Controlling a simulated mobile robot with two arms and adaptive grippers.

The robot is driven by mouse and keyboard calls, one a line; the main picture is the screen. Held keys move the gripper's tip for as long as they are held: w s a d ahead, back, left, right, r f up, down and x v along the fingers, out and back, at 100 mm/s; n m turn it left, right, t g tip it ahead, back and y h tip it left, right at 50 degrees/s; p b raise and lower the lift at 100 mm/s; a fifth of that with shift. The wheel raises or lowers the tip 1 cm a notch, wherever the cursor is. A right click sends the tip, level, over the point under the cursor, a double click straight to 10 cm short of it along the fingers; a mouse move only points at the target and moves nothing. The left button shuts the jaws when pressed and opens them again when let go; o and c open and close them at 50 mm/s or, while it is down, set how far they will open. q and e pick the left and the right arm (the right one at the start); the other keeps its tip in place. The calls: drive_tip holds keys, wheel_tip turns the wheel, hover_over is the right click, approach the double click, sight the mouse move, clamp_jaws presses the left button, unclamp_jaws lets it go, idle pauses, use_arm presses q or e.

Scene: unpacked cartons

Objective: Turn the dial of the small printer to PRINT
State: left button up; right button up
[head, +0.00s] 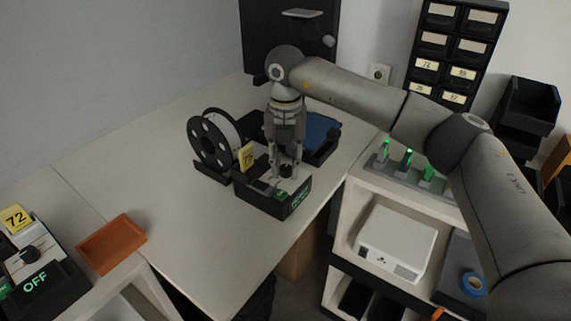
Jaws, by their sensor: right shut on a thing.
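A small dark box-shaped device (274,197), which I take as the small printer, sits near the right edge of the table. It has a lit green display (299,196) on its front, too small to read surely, and a yellow tag (247,156) marked 75 or similar. My right gripper (286,171) points straight down over its top and is shut on the black dial (286,172). The fingers partly hide the dial, so its setting does not show. My left gripper is not in view.
A black spool (211,143) and a blue-topped black unit (320,130) stand beside the device. At left are an orange tray (111,244) and another device (40,270) with a dial, reading OFF, tagged 72. A shelf (343,222) holds a white box (395,240).

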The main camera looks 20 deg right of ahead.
sight(286, 166)
drive_tip(key=shift+r+m, duration=0.1)
drive_tip(key=shift+m, duration=1.4)
drive_tip(key=shift+w, duration=0.1)
drive_tip(key=o, duration=1)
wheel_tip(286, 166, up, 12)
drive_tip(key=shift+f, duration=0.1)
drive_tip(key=shift+d, duration=0.1)
